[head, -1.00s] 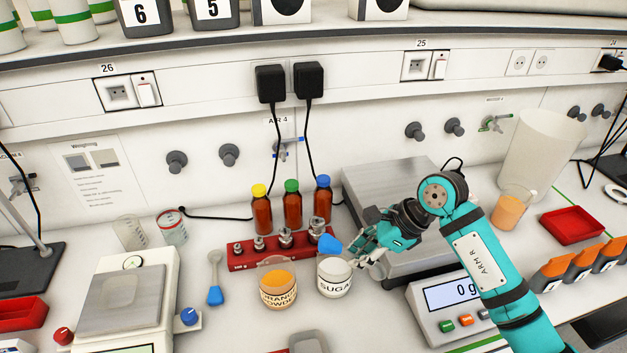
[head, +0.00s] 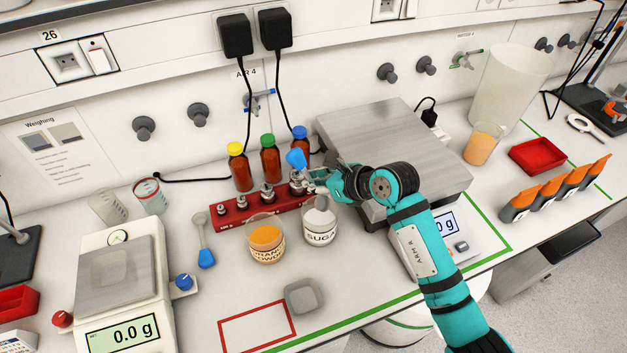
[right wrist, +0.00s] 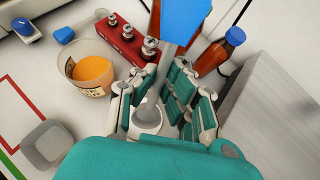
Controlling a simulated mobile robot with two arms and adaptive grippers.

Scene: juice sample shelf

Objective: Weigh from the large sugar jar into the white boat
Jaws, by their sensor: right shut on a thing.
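The sugar jar (head: 321,236), clear with a SUGAR label, stands on the bench right of the orange powder jar. My right gripper (head: 316,180) is shut on the shaft of a blue-ended scoop (head: 296,159), just above the sugar jar; the wrist view shows the fingers (right wrist: 165,100) around the grey shaft. The scoop's lower end is at the jar's mouth; its load cannot be told. A pale, faint dish, seemingly the white boat (head: 111,272), sits on the pan of the left balance (head: 124,334), reading 0.0 g. My left gripper is not in view.
The orange powder jar (head: 267,243), a red weight block (head: 240,217) and brown bottles (head: 271,161) crowd close by. A grey dish (head: 303,296) lies in front. Another blue-ended scoop (head: 205,257) lies left. A larger scale (head: 405,165) stands right.

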